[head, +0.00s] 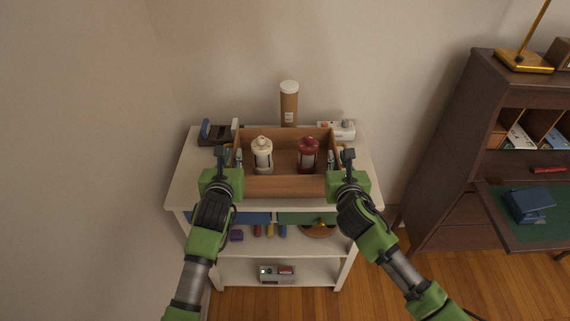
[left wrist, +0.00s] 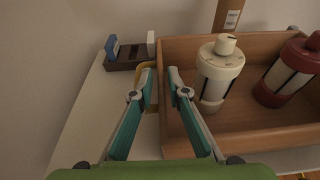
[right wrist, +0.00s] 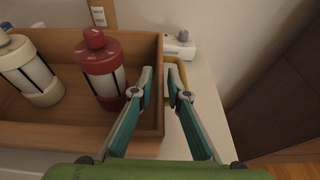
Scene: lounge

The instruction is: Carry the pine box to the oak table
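The pine box (head: 285,186) is an open wooden box on top of a white shelf unit (head: 184,190). It holds a cream lantern (head: 262,155) and a red lantern (head: 308,155), both upright. Yellow handles show at its left end (left wrist: 146,84) and right end (right wrist: 178,72). My left gripper (left wrist: 163,73) is at the box's left wall, one finger on each side, with a gap between the fingers. My right gripper (right wrist: 160,73) straddles the right wall the same way. Contact with the walls is unclear. I see no oak table.
A cardboard tube (head: 289,104) stands behind the box. A dark holder (head: 215,132) and a white device (head: 340,130) sit beside it on the top. A dark wooden desk (head: 460,110) stands at right. Walls are close behind and left; wooden floor (head: 400,290) shows at lower right.

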